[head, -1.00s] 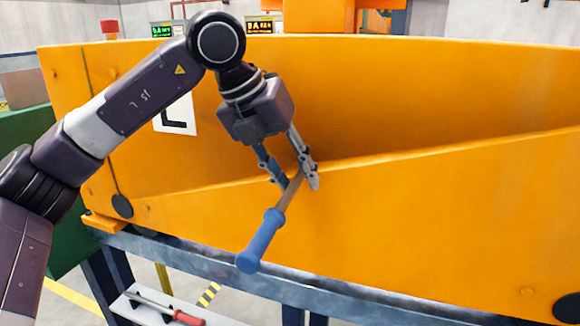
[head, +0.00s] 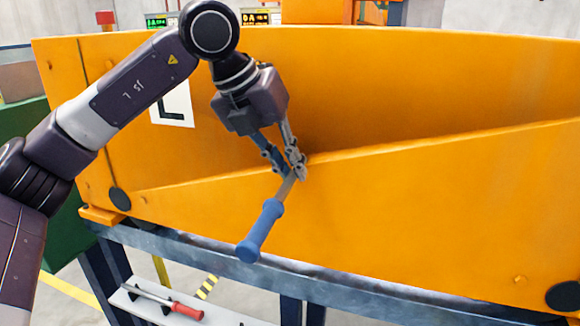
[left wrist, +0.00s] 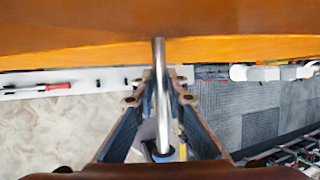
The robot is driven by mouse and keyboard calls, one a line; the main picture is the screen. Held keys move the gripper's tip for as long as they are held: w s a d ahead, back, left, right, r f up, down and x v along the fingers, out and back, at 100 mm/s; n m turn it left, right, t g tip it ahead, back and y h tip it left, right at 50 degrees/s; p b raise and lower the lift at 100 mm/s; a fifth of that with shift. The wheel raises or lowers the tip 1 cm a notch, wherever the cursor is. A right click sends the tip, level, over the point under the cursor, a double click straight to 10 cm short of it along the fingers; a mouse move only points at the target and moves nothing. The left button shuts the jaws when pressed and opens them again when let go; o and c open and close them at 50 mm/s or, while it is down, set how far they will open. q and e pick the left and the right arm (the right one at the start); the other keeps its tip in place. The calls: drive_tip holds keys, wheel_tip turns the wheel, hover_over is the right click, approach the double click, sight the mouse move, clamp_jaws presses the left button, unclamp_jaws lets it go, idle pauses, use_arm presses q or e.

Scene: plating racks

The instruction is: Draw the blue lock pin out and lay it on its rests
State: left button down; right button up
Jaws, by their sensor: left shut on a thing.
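The blue lock pin has a blue handle (head: 262,230) and a bare steel shaft. It slants in front of the orange beam (head: 420,210), handle down and toward me. My left gripper (head: 292,170) is shut on the shaft just above the handle. My right gripper is not in view.
A white shelf (head: 232,317) hangs below the beam, with a red-handled pin (head: 187,311) lying on dark supports. It also shows in the left wrist view (left wrist: 55,87). A grey steel rail (head: 190,252) runs under the beam. The space in front of the beam is clear.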

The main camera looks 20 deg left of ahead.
sight(284, 183)
use_arm(q)
drive_tip(key=shift+s+d+f+b, duration=0.1)
drive_tip(key=shift+s+f+b, duration=0.2)
drive_tip(key=shift+b, duration=0.25)
drive_tip(key=shift+s, duration=0.3)
drive_tip(key=shift+s+r+b, duration=0.25)
drive_tip(key=shift+s+b, duration=0.2)
drive_tip(key=shift+s, duration=0.65)
drive_tip(key=shift+s+f, duration=0.1)
drive_tip(key=shift+s, duration=0.05)
drive_tip(key=shift+s+b, duration=0.3)
drive_tip(key=shift+b, duration=0.15)
drive_tip(key=shift+s, duration=0.75)
drive_tip(key=shift+s+a+b, duration=0.2)
drive_tip(key=shift+s+b, duration=0.55)
drive_tip(key=shift+s, duration=0.2)
drive_tip(key=shift+s+b, duration=0.3)
drive_tip(key=shift+s, duration=0.5)
